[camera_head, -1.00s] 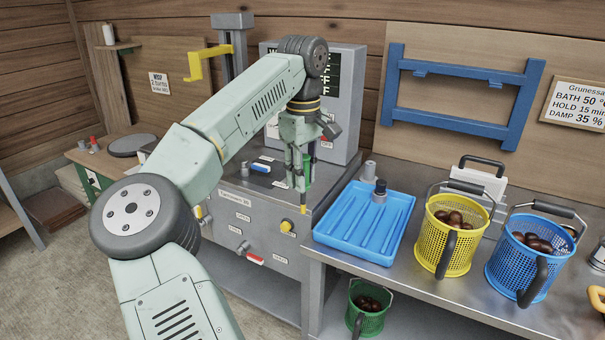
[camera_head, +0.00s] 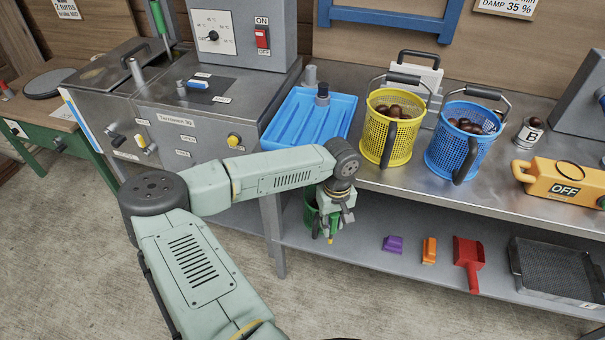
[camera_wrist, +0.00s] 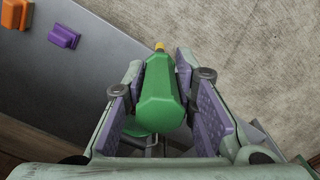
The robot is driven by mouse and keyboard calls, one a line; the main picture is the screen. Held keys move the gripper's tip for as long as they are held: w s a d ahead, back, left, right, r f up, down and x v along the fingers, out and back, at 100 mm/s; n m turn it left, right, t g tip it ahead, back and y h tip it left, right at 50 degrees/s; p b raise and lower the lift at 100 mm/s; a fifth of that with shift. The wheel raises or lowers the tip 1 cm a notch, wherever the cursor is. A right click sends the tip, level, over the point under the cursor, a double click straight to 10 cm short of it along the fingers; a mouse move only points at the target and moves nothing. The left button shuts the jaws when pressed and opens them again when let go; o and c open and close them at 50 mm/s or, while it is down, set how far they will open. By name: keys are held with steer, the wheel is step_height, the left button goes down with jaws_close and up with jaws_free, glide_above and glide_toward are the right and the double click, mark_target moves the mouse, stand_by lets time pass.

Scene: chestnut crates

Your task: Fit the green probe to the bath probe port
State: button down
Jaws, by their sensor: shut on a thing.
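The green probe (camera_wrist: 160,95) is a faceted green body with a yellow tip. In the wrist view it sits between the two purple-padded fingers of my gripper (camera_wrist: 162,98), which is shut on it. In the head view my gripper (camera_head: 330,222) hangs low in front of the bench edge, with the probe (camera_head: 332,229) pointing down, small and partly hidden by the fingers. The grey bath unit (camera_head: 185,125) stands to the left, apart from my gripper. I cannot tell which of its fittings is the probe port.
A blue tray (camera_head: 290,135), a yellow basket (camera_head: 372,150) and a blue basket (camera_head: 445,160) stand on the bench. A green basket (camera_head: 310,207) is partly hidden behind my gripper. The lower shelf holds a purple block (camera_head: 392,244), an orange block (camera_head: 429,250) and a red scoop (camera_head: 467,255).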

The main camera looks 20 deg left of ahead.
steer(key=d+f+m, duration=0.2)
steer(key=d+f, duration=0.4)
steer(key=f, duration=0.3)
steer(key=d+f+m, duration=0.2)
steer(key=d+f, duration=0.3)
steer(key=f, duration=0.4)
steer(key=shift+s+d+f, duration=0.15)
steer(key=shift+d+f, duration=0.2)
steer(key=shift+d, duration=0.05)
